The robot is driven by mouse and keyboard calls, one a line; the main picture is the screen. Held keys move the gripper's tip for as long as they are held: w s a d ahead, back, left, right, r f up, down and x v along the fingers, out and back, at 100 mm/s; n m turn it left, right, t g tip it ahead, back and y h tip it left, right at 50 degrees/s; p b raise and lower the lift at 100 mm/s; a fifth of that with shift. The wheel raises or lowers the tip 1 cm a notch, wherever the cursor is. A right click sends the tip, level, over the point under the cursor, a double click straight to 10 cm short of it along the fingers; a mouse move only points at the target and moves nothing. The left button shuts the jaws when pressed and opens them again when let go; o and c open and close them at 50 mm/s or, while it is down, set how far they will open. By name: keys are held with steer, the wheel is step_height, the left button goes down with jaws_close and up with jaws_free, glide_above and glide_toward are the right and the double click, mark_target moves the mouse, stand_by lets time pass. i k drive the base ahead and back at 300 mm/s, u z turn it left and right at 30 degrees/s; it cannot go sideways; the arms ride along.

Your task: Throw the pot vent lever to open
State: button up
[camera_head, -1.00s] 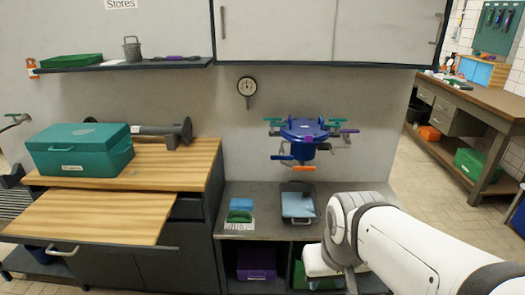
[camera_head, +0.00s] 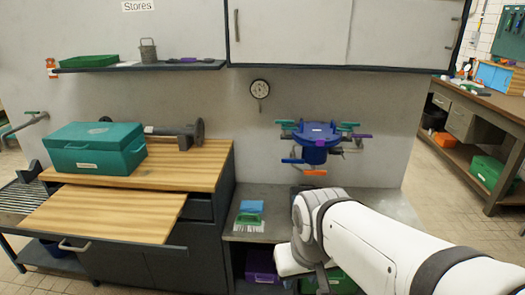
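The blue pot (camera_head: 317,142) is mounted on the grey back wall, right of the gauge. Several small coloured levers stick out around it: green ones at its upper sides, a purple one (camera_head: 360,136) at the right, a blue one (camera_head: 293,161) at lower left and an orange one (camera_head: 315,172) at the bottom. I cannot tell which of them is the vent lever. My white arm comes in from the lower right, below and in front of the pot. My gripper's fingertips are not visible, hidden beyond the arm or out of frame. Nothing of mine touches the pot.
A round gauge (camera_head: 260,88) hangs on the wall left of the pot. A grey counter (camera_head: 262,193) below holds a green and blue item (camera_head: 250,213). A wooden bench (camera_head: 110,212) with a teal toolbox (camera_head: 95,149) stands left. Wall cabinets (camera_head: 345,33) overhang above.

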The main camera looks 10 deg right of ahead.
mark_target(292, 161)
steer(key=i, duration=0.9)
